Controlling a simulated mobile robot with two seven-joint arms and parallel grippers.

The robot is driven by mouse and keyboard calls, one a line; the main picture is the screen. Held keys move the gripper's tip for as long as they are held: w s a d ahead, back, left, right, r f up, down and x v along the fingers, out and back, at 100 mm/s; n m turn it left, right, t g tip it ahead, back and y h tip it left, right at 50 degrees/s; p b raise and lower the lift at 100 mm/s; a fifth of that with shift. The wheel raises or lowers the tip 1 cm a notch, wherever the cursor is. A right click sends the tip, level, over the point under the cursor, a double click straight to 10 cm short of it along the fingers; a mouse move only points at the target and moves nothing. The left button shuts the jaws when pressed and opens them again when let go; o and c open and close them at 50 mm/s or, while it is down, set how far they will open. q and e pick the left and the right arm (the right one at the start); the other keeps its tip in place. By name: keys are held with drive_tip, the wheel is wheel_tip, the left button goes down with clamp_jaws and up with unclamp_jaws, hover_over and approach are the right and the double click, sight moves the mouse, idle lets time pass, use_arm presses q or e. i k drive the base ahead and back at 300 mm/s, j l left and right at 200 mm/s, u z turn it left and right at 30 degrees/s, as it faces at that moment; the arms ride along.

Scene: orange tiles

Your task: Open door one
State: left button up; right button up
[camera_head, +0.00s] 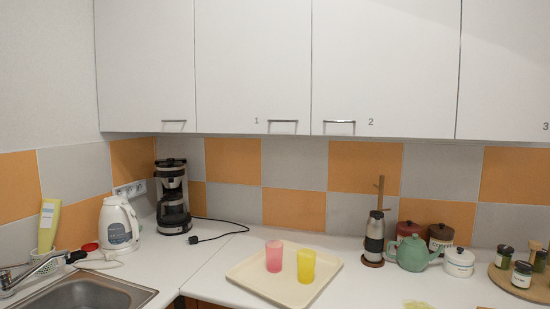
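Door one (253,65) is a white upper cabinet door with a small "1" near its lower right. Its metal bar handle (283,126) sits low, just right of the number. The door is shut, flush with the doors beside it. Neither of my grippers shows in the head view.
Door two (385,70), with its own handle (339,127), adjoins on the right; it is shut. Below, the counter holds a tray (242,276) with pink and yellow cups, a coffee maker (172,195), a kettle (119,226) and a green teapot (412,254). Space directly before door one looks clear.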

sight(253, 57)
drive_tip(key=i+j, duration=0.6)
drive_tip(key=i, duration=0.15)
drive_tip(key=z, duration=1.3)
